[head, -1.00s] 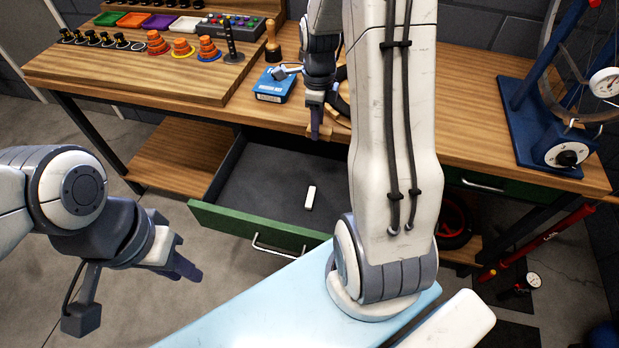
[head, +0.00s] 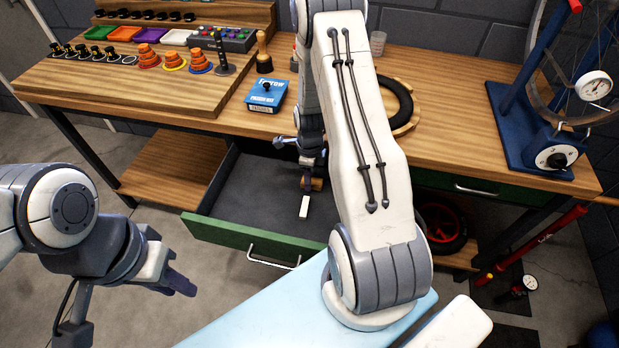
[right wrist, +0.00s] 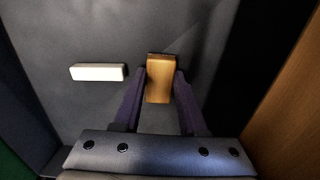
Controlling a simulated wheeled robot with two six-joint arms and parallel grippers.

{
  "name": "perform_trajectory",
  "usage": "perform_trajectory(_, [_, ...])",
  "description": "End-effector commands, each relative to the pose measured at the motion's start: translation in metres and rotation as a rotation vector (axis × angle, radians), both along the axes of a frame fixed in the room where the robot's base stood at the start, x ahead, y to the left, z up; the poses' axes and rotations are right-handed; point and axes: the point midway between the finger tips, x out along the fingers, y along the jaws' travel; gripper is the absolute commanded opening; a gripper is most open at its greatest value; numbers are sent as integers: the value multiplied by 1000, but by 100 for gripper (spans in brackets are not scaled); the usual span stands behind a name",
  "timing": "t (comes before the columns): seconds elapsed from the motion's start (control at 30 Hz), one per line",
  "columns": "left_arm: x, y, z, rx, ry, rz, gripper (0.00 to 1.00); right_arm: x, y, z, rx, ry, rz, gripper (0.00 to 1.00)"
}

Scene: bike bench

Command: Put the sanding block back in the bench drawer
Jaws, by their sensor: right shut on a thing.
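The sanding block, a wood-coloured block (head: 315,184), is held between the purple fingers of my right gripper (head: 309,182). In the right wrist view the block (right wrist: 160,80) sits between both fingertips (right wrist: 158,90), over the dark drawer floor. The bench drawer (head: 240,240) is pulled open, with a green front and a metal handle. The block is inside the drawer's outline; I cannot tell whether it touches the floor. My left gripper (head: 178,283) hangs left of the drawer front, away from the bench; its finger gap is not clear.
A white bar (head: 304,207) lies in the drawer, just left of the block in the right wrist view (right wrist: 98,72). The benchtop edge overhangs the drawer's back. A blue box (head: 266,95) and a black ring (head: 395,100) are on the bench. The drawer's left part is clear.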

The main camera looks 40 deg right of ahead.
Motion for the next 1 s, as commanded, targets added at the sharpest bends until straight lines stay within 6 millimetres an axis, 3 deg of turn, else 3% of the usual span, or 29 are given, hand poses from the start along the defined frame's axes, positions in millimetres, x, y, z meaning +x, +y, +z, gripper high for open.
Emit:
perform_trajectory(0.4, [0,0,-3,0,0,0,27,0,0,-7,-1,-1,0,0])
perform_trajectory(0.43, [0,0,-2,0,0,0,27,0,0,-6,-1,-1,0,49])
perform_trajectory(0.47, [0,0,-2,0,0,0,27,0,0,-6,-1,-1,0,54])
perform_trajectory(0.77, [0,0,-1,0,0,0,27,0,0,-4,0,-1,0,54])
perform_trajectory(0.87, [0,0,0,0,0,0,27,1,0,2,-1,-3,0,54])
perform_trajectory(1.0, [0,0,-1,0,0,0,27,2,-1,24,-2,-6,0,54])
